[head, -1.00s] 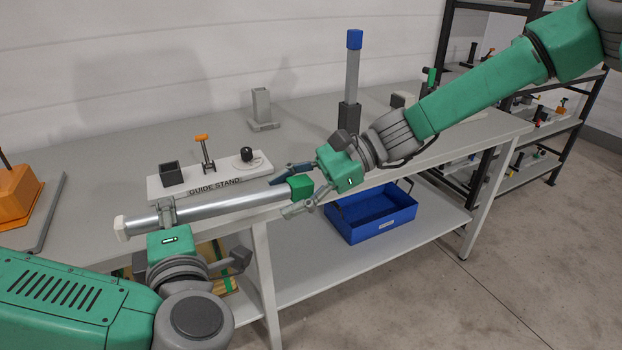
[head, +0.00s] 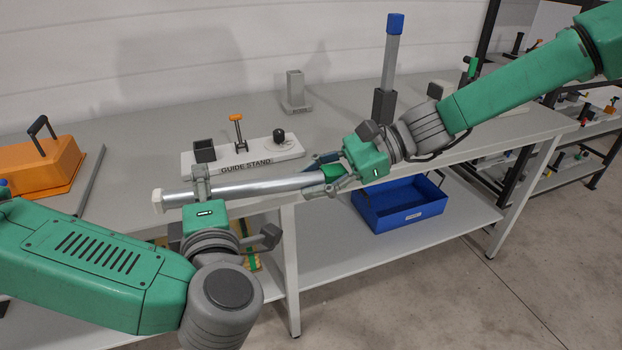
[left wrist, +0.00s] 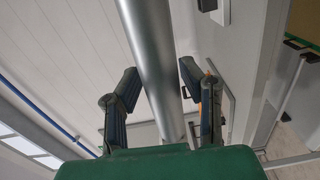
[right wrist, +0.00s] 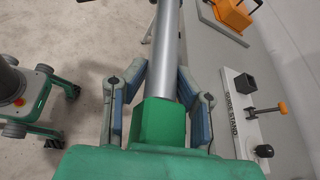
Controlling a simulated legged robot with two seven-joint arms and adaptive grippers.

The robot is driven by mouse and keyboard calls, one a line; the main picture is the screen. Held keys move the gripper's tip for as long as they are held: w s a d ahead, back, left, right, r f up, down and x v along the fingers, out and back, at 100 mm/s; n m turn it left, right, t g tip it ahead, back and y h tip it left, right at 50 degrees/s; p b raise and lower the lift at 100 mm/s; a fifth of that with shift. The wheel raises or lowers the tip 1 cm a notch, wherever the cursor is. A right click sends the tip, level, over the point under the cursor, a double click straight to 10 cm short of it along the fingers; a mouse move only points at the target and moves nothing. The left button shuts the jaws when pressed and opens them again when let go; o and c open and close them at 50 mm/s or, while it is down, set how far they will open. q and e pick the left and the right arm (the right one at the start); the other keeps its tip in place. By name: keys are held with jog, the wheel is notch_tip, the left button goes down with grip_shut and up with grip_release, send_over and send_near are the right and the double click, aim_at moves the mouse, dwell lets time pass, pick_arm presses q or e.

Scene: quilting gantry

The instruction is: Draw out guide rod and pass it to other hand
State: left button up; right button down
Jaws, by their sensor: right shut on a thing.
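The guide rod (head: 240,188) is a long silver cylinder with a white end cap (head: 158,201) at its left end and a green grip (right wrist: 160,122) at its right end. It is held nearly level in front of the table. My right gripper (head: 325,174) is shut on the green grip; in the right wrist view its fingers flank the grip and the silver shaft runs away from it. My left gripper (head: 202,188) is at the shaft near the white cap. In the left wrist view its fingers (left wrist: 158,82) stand apart with the rod between them.
The white guide stand (head: 290,150) lies on the table behind the rod. A blue-topped post (head: 390,60), a grey bracket (head: 295,90) and an orange case (head: 40,165) stand on the table. A blue bin (head: 400,207) sits on the lower shelf. The floor at front right is clear.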

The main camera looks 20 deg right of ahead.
pick_arm(q)
jog(key=a+f+t, duration=0.1)
jog(key=a+f, duration=0.1)
jog(key=a, duration=0.9)
jog(key=s+d+f+m+g+h, duration=0.3)
jog(key=s+f+m+h, duration=0.15)
jog(key=f, duration=0.25)
jog(key=s+d+f+m+g+h, duration=0.3)
jog(key=s+d+f+m, duration=0.15)
jog(key=f+m, duration=0.2)
jog(key=s+a+f+m+g, duration=0.4)
jog(key=s+f+g, duration=0.2)
jog(key=s+f, duration=0.4)
jog(key=s+a+f+m+g+y, duration=0.1)
jog(key=s+a+f+g+y, duration=0.2)
jog(key=a, duration=0.7)
jog(key=s+a+f+m+g+y, duration=0.1)
jog(key=s+a+f+g+y, duration=0.2)
jog(key=a, duration=0.7)
jog(key=s+f+y, duration=0.1)
jog(key=s+f, duration=0.1)
jog(key=s, duration=0.1)
jog(key=shift+s+a+m+y, duration=0.35)
jog(key=shift+s+m, duration=0.05)
